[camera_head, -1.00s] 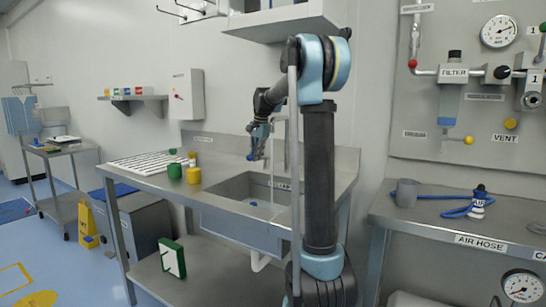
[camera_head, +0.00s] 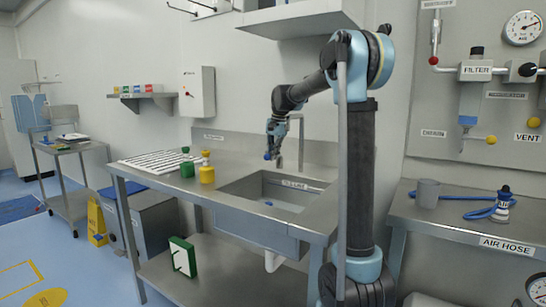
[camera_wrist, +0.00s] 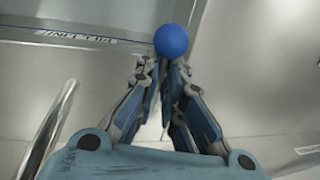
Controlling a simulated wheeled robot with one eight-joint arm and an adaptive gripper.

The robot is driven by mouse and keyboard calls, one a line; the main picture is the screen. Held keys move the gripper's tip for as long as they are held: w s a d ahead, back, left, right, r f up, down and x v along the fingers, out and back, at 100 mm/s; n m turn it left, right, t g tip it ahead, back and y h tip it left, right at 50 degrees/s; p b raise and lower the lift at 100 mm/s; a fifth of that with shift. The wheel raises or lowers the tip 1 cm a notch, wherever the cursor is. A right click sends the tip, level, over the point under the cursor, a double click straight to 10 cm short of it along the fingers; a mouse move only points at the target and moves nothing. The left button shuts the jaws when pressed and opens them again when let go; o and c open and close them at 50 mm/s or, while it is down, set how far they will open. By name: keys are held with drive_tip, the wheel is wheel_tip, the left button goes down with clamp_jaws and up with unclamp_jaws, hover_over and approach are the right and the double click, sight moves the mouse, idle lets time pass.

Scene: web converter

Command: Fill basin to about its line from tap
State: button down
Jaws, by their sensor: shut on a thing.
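My gripper (camera_head: 272,150) is above the left rear part of the sink basin (camera_head: 238,188), left of the grey tap pipe (camera_head: 301,140). In the wrist view my gripper (camera_wrist: 163,64) has its fingers drawn together at a round blue knob (camera_wrist: 171,40). The knob's stem and mounting are hidden by the fingers. The basin carries a fill line label (camera_head: 297,184), which also shows in the wrist view (camera_wrist: 78,36). A small blue spot (camera_head: 268,203) shows low in the basin. I cannot tell the water level or whether water is running.
A green container (camera_head: 187,170) and a yellow one (camera_head: 207,174) stand on the counter left of the basin, by a white ribbed rack (camera_head: 158,161). A shelf (camera_head: 290,22) hangs above. A bench with a grey cup (camera_head: 427,193) and blue hose (camera_head: 470,211) is at right.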

drive_tip(key=c, duration=1.7)
unclamp_jaws()
drive_tip(key=shift+w, duration=0.1)
drive_tip(key=shift+r, duration=0.15)
wheel_tip(320, 180, up, 12)
drive_tip(key=s+d, duration=0.1)
drive_tip(key=d, duration=0.1)
drive_tip(key=shift+f, duration=0.25)
drive_tip(key=shift+s, duration=0.1)
